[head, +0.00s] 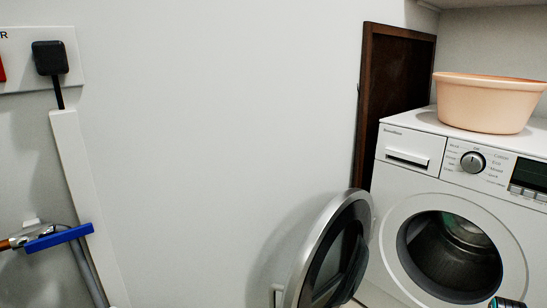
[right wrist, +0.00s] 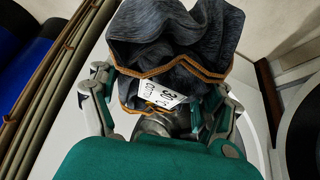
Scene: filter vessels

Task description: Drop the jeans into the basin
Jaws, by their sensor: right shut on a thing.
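The jeans (right wrist: 170,40) are a crumpled dark grey-blue cloth with orange stitching and a white tag. They fill the upper middle of the right wrist view. My right gripper (right wrist: 160,92) is shut on them, with one finger on each side of the cloth. The basin (head: 487,103) is a peach, round, wide-rimmed tub on top of the washing machine, at the right of the head view. Its inside is hidden from this angle. The jeans do not show in the head view. My left gripper is in neither view.
The white washing machine (head: 408,177) stands at the right with its round door (head: 326,255) swung open to the left and a dark drum showing. A dark brown wooden panel (head: 394,90) stands behind it. Pipes with a blue handle (head: 58,238) run along the left wall.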

